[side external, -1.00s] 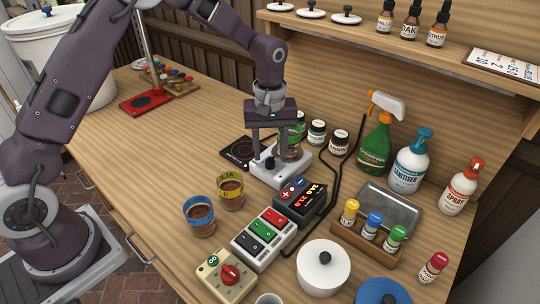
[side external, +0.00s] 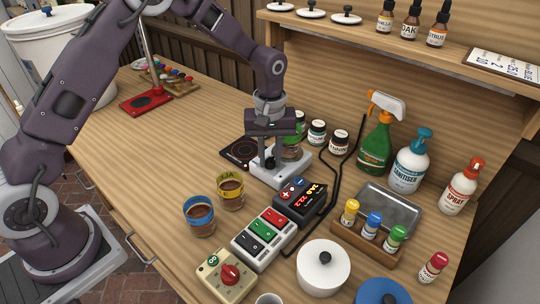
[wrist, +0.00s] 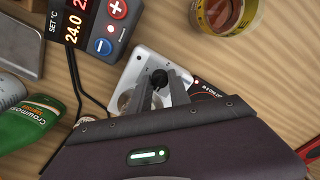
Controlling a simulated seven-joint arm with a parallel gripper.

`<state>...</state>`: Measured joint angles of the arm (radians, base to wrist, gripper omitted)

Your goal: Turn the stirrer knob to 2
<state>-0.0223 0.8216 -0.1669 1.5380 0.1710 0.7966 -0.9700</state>
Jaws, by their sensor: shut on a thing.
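The stirrer (side external: 292,168) is a small white unit on the wooden bench, with a glass jar on its back part. Its black knob (wrist: 158,79) shows in the wrist view on the white top plate (wrist: 149,62). My gripper (side external: 267,164) points down over the front of the stirrer, with its fingers at the knob. In the wrist view my gripper (wrist: 160,82) has a finger on each side of the knob and is shut on it. The dial marks are too small or covered to read, so the setting cannot be told.
A temperature controller (side external: 300,200) reading 24.0 and 22.2 stands just in front. A black hot plate (side external: 239,152) lies left of the stirrer. Two cups (side external: 230,193), a switch box (side external: 263,236) and a red-knob box (side external: 226,277) stand nearer. Spray bottles (side external: 374,146) stand right.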

